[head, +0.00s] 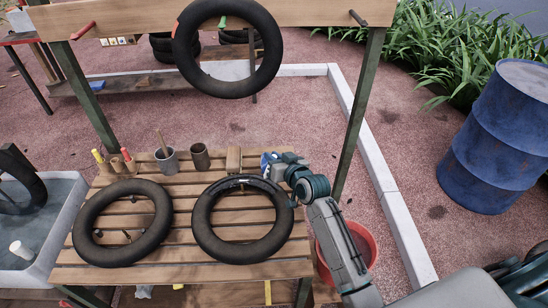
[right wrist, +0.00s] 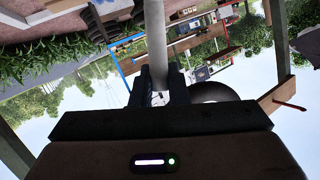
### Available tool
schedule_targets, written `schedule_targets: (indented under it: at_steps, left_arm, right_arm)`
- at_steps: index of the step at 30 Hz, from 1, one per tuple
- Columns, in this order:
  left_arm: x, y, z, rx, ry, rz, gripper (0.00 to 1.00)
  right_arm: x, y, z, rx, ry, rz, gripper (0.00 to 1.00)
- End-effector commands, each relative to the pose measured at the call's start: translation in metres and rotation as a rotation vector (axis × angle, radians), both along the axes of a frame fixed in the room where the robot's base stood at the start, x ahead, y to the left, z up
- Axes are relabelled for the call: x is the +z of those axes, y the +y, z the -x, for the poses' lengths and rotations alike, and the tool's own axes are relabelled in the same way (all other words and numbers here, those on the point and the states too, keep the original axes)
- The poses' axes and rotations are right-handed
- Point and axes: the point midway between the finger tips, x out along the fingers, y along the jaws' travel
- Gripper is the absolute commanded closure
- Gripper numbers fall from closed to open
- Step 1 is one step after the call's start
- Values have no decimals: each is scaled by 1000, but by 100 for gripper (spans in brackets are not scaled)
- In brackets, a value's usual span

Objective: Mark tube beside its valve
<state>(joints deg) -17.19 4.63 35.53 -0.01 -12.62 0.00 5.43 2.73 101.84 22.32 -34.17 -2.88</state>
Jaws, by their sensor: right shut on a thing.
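Two black tubes lie on the slatted wooden bench: a left tube (head: 82,222) and a right tube (head: 204,236). Small dark parts show inside the left tube's ring; I cannot tell which is a valve. A small dark fitting with light marks shows on the far side of the right tube. My right gripper (head: 268,164) is just beyond the right tube's far right edge, partly hidden by its own wrist. In the right wrist view its jaws are shut on a pale grey rod (right wrist: 157,45). My left gripper is not in view.
A grey cup (head: 168,164), a brown cup (head: 200,158) and a wooden block (head: 234,158) stand at the bench's back. Another tube (head: 228,89) hangs above. A water trough (head: 60,240) is at left, a red bucket (head: 368,240) and blue drum (head: 500,140) at right.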

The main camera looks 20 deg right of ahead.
Motion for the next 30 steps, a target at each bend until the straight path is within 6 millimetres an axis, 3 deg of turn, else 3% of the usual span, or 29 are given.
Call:
schedule_targets:
  at_steps: [30]
  left_arm:
    - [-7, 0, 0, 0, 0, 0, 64]
  right_arm:
    - [-12, 0, 0, 0, 0, 0, 100]
